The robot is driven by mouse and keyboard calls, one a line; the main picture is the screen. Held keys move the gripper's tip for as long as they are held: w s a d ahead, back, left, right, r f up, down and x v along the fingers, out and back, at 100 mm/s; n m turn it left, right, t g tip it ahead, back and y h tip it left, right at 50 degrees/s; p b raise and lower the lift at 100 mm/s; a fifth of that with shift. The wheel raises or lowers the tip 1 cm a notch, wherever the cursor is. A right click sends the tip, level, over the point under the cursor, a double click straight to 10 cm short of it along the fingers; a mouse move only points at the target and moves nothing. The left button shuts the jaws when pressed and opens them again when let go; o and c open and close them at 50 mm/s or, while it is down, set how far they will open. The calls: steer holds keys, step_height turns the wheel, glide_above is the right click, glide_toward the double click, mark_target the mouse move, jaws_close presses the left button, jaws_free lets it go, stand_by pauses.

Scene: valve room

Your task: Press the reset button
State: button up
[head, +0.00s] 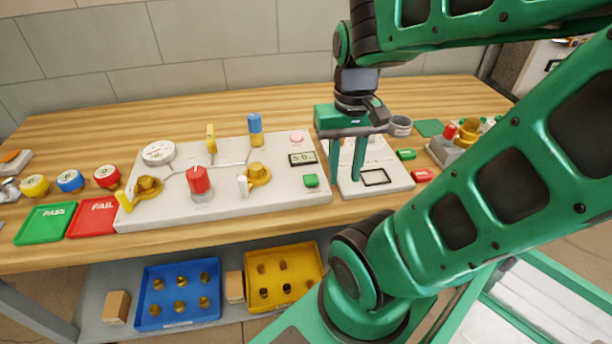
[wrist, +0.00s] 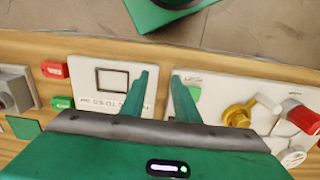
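The large white valve panel (head: 240,205) lies on the wooden bench. I cannot read which is labelled reset. My gripper (head: 345,180) points down over the smaller white plate, right of the green button. Its two fingers are apart with nothing between them. In the wrist view my gripper (wrist: 162,76) is open, and the green button (wrist: 194,94) shows beside the right finger, partly hidden by it.
The smaller white plate (head: 396,182) has a black square outline. The panel holds a red knob (head: 200,181), yellow valves (head: 258,174) and a display (head: 302,159). Green and red blocks (head: 422,175) lie to the right. PASS (head: 44,224) and FAIL (head: 93,217) mats lie left.

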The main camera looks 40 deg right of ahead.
jaws_close()
stand_by(1.4)
